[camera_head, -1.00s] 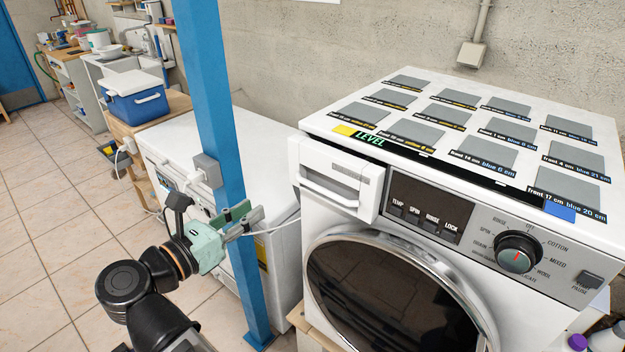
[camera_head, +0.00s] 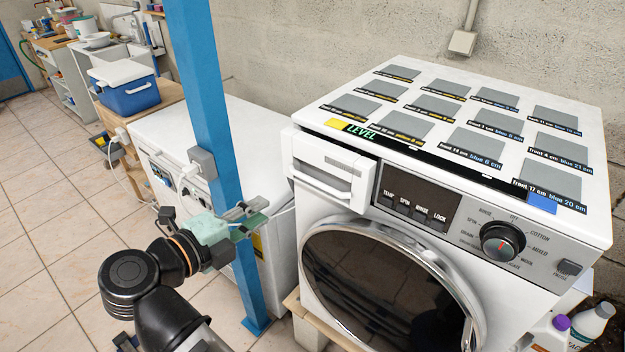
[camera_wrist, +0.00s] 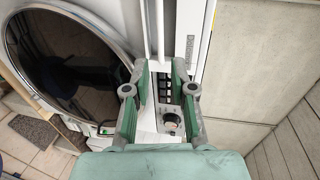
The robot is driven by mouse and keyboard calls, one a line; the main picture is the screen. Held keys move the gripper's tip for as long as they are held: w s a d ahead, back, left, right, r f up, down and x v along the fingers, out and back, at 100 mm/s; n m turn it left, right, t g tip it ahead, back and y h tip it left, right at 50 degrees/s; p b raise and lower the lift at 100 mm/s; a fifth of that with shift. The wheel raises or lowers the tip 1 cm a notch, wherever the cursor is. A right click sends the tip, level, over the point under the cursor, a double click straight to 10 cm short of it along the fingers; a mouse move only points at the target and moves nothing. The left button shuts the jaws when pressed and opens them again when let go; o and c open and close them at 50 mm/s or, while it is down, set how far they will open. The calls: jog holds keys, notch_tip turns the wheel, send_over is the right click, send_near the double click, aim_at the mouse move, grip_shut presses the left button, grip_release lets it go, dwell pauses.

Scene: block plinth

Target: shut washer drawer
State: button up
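The washer drawer (camera_head: 333,178) is a white box with a handle recess at the washer's upper left. In the head view it stands out from the front of the white washer (camera_head: 450,262). My gripper (camera_head: 256,212), with a pale green body, is left of the drawer and apart from it, in front of the blue post. In the wrist view my gripper (camera_wrist: 163,78) is open, with a gap between its green-padded fingers. The drawer (camera_wrist: 180,35) shows beyond the fingertips there, and the control panel and knob (camera_wrist: 170,121) show between the fingers.
A blue post (camera_head: 208,120) stands close behind my gripper. A white appliance (camera_head: 245,135) stands left of the washer. Labelled grey squares cover the washer top. Bottles (camera_head: 592,320) stand at lower right. Tiled floor (camera_head: 50,240) is clear at left.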

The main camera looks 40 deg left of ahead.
aim_at(311, 182)
jog(key=p+x, duration=0.3)
jog(key=x, duration=1.4)
grip_shut()
